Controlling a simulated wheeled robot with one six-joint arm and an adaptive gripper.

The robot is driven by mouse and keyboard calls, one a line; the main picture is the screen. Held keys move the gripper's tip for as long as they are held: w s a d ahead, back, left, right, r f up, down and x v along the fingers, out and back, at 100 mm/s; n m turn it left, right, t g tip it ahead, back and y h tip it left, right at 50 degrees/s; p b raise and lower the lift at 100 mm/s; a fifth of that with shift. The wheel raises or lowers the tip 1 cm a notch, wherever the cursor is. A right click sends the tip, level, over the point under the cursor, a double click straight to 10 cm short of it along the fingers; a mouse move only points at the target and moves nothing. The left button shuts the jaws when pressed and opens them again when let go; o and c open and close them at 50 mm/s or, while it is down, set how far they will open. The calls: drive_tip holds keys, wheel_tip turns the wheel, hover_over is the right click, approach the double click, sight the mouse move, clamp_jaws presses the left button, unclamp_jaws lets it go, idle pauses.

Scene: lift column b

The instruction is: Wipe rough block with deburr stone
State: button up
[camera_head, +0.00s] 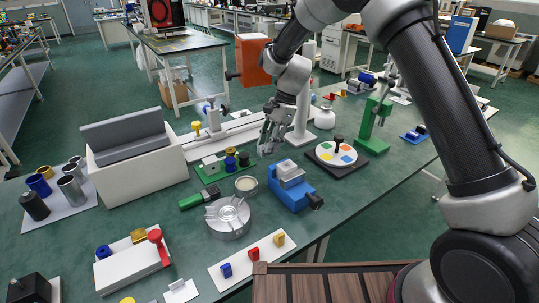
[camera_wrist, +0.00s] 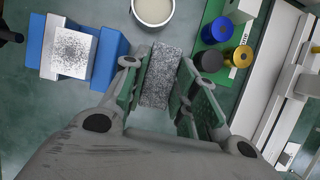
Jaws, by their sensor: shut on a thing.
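The rough block (camera_wrist: 70,52) is pale with dark speckles on its top. It is clamped in a blue vise (camera_wrist: 112,60) on the left of the wrist view. In the head view the block (camera_head: 289,170) sits in the blue vise (camera_head: 289,198) near the middle of the bench. My gripper (camera_head: 270,138) is above the bench, behind and left of the vise. In the wrist view my gripper (camera_wrist: 162,84) is shut on the grey speckled deburr stone (camera_wrist: 160,68), between its green pads. The stone is apart from the block and its lower end is partly hidden.
A round cream-filled dish (camera_head: 246,184) and a silver round fixture (camera_head: 229,215) stand left of the vise. A green board (camera_head: 207,179) with coloured knobs lies behind them.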

drive_tip(key=shift+r, duration=0.45)
